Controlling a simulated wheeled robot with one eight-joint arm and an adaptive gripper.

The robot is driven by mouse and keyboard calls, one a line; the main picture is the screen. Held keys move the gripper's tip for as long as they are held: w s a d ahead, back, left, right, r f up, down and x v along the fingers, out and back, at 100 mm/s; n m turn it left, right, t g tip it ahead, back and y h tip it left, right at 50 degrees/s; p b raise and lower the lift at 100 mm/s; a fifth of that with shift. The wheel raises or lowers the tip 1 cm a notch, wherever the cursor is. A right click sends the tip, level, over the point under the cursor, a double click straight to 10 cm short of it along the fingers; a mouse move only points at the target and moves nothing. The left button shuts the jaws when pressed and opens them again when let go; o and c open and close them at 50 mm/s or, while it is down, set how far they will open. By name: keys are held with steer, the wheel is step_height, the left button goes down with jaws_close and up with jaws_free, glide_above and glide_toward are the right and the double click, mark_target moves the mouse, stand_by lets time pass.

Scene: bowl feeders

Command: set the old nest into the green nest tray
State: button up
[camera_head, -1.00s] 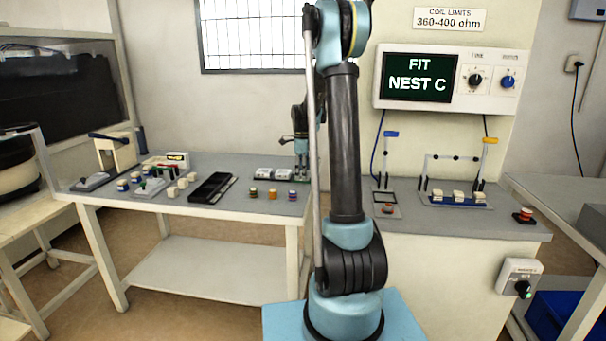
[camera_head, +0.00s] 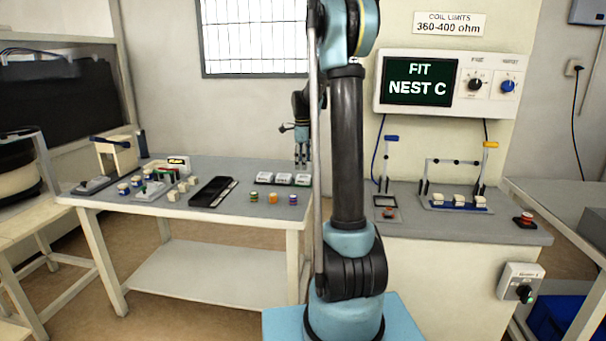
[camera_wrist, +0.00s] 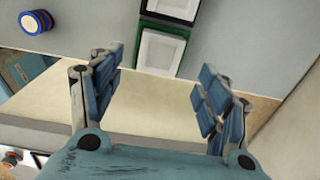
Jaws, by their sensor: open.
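The old nest, a white square block with a raised rim, shows in the wrist view (camera_wrist: 162,50) inside the green nest tray (camera_wrist: 138,50). In the head view the nest (camera_head: 303,179) is the rightmost of the white nests at the table's back right edge. It looks seated, but I cannot tell how flat its underside lies. My gripper (camera_head: 302,164) is above it, apart from it. In the wrist view my gripper (camera_wrist: 158,80) is open, with nothing between its fingers.
Another white nest (camera_wrist: 175,8) sits in a black-edged tray beside the green one. Several coloured coils, one blue and white (camera_wrist: 35,21), stand nearby. A black tray (camera_head: 211,191) lies left. The screen (camera_head: 420,80) reads FIT NEST C.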

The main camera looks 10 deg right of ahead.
step_height(320, 180, up, 5)
steer(key=s+r+n, duration=0.2)
steer(key=s+n, duration=0.3)
steer(key=s, duration=0.8)
steer(key=s+f+n+t, duration=0.15)
steer(key=s+n, duration=0.45)
steer(key=s, duration=0.7)
steer(key=s+f+n, duration=1)
steer(key=s+f, duration=0.4)
steer(key=s, duration=0.4)
steer(key=shift+d+n, duration=0.15)
steer(key=shift+n, duration=0.25)
steer(key=shift+w+f, duration=0.25)
steer(key=shift+w, duration=0.25)
